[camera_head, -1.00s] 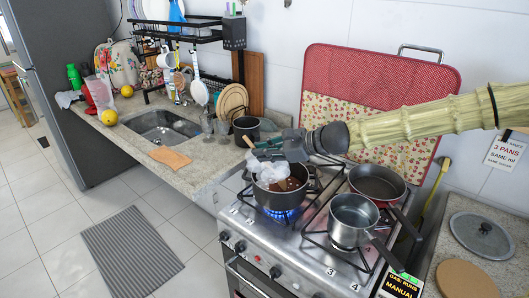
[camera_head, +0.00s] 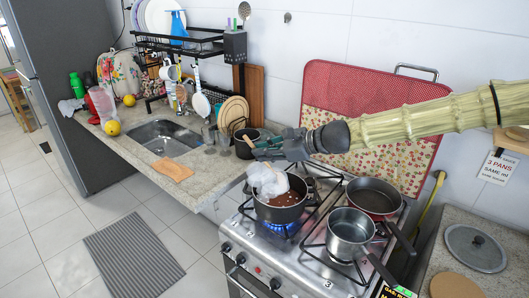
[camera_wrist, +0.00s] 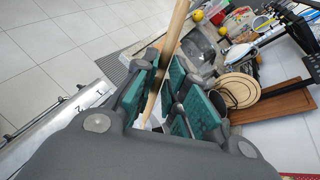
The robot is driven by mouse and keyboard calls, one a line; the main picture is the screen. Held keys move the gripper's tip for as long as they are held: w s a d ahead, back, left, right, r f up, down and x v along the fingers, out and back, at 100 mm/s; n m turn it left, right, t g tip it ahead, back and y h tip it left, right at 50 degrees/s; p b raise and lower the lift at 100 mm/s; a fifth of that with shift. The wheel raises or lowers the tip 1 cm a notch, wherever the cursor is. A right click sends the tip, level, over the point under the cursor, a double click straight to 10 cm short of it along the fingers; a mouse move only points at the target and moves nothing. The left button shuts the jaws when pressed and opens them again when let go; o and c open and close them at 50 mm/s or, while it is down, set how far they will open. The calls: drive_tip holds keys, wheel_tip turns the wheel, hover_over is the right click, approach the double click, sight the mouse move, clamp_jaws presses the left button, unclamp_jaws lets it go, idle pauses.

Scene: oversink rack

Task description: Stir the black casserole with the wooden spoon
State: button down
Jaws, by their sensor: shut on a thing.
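My gripper (camera_head: 262,149) is above and behind the casserole in the head view. In the wrist view my gripper (camera_wrist: 170,88) is shut on the wooden spoon (camera_wrist: 177,30), whose pale shaft runs between the green finger pads.
A steel saucepan (camera_head: 352,228) and a dark frying pan (camera_head: 375,194) sit on burners to the right. A dark pot (camera_head: 245,147) stands on the counter behind my gripper. Glasses (camera_head: 210,140) stand by the sink.

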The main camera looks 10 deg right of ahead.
drive_tip(key=shift+r+p, duration=1.15)
drive_tip(key=shift+r, duration=0.5)
drive_tip(key=shift+r, duration=0.1)
wheel_tip(320, 180, up, 4)
drive_tip(key=p, duration=0.3)
